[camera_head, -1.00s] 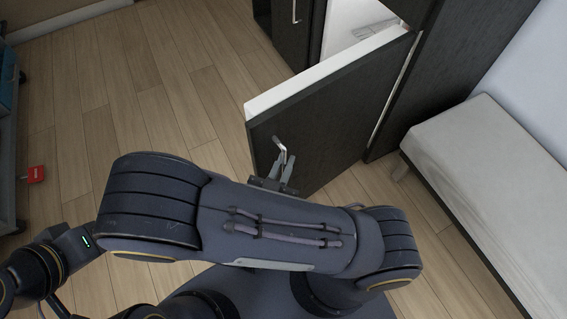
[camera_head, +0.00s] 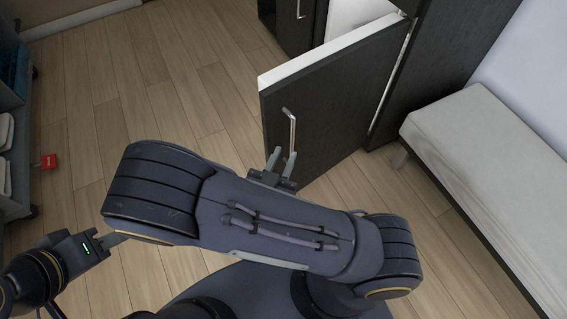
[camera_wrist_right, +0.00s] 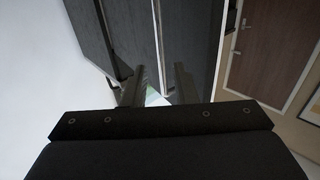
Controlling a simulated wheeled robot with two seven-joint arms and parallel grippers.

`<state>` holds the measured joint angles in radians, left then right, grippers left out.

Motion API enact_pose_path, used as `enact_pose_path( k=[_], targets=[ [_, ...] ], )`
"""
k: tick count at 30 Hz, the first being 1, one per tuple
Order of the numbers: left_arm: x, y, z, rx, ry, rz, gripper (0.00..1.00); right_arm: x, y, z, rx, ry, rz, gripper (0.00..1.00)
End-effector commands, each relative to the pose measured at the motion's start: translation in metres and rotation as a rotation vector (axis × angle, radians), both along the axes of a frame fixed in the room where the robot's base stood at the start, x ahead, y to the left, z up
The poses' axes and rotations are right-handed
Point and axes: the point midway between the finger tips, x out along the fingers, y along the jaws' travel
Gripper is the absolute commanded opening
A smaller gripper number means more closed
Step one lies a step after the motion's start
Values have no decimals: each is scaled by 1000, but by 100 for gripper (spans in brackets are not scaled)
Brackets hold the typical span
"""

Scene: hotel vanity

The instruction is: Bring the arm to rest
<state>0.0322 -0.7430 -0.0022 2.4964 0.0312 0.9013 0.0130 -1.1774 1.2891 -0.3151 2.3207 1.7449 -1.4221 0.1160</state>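A dark cabinet door (camera_head: 335,115) with a pale top edge stands swung open. Its metal bar handle (camera_head: 292,130) is upright on the near face. My right gripper (camera_head: 281,160) is just below the handle in the head view, its two fingers apart and empty. The right wrist view shows the same open fingers (camera_wrist_right: 159,90), with dark panels beyond them. My left gripper (camera_head: 112,239) is at the lower left, seen from the side with a small green light behind it; its finger opening cannot be made out. My large arm link hides the floor below the door.
A pale cushioned bench (camera_head: 485,140) stands along the right wall. A shelf cart (camera_head: 12,140) is at the left edge, with a small red item (camera_head: 48,162) beside it. The wooden floor (camera_head: 150,90) between the cart and the door is clear.

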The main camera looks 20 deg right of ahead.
Motion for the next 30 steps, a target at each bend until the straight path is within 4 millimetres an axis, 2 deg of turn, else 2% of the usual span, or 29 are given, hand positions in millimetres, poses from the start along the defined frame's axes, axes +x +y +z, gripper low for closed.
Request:
enact_pose_path(
  k=[22,26,30],
  targets=[
    [0,0,0,0,0,0,36,5,-1,-2,26,15,0,26],
    [0,0,0,0,0,0,36,16,3,-18,198,109,7,26],
    [0,0,0,0,0,0,36,36,24,-36,545,280,72,26]
  ],
)
